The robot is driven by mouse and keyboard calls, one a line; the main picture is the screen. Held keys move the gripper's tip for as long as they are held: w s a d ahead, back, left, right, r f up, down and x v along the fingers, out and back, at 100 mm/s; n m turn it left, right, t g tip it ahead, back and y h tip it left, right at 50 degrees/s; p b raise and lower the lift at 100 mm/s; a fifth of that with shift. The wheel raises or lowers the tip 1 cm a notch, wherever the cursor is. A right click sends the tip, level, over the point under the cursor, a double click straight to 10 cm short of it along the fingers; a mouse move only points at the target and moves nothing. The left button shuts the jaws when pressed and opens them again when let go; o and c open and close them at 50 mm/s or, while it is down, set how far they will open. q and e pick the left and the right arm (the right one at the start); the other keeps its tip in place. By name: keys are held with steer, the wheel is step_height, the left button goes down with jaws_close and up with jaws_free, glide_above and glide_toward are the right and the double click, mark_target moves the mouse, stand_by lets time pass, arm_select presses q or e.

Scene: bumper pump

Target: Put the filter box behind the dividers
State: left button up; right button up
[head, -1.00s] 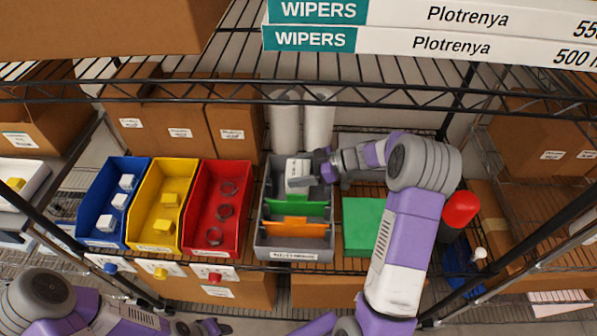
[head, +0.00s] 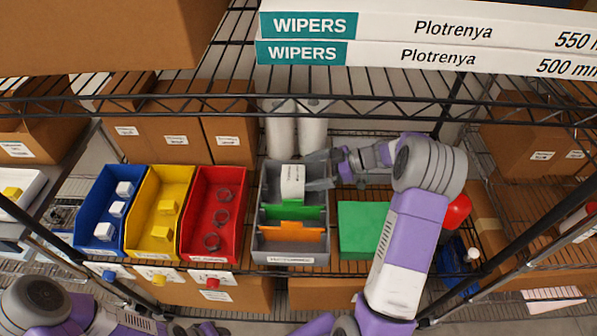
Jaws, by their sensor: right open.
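The filter box (head: 292,181) is a small white box with dark print. It stands in the rear compartment of the grey bin (head: 266,245), behind the green divider (head: 292,212) and the orange divider (head: 292,234). My right gripper (head: 316,176) is open at the bin's right rear side, just right of the box. It appears clear of the box, though a light touch cannot be ruled out. My left arm is at the lower left; its end (head: 205,329) is small and partly cut off by the bottom edge.
Blue (head: 80,232), yellow (head: 133,240) and red (head: 190,245) bins with small parts stand left of the grey bin. A green box (head: 362,228) is right of it. White rolls (head: 312,138) stand behind. A shelf beam (head: 300,108) crosses above.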

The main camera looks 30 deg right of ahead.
steer(key=p+v, duration=0.1)
steer(key=v, duration=0.4)
steer(key=shift+s+d+r, duration=0.15)
steer(key=shift+d, duration=0.1)
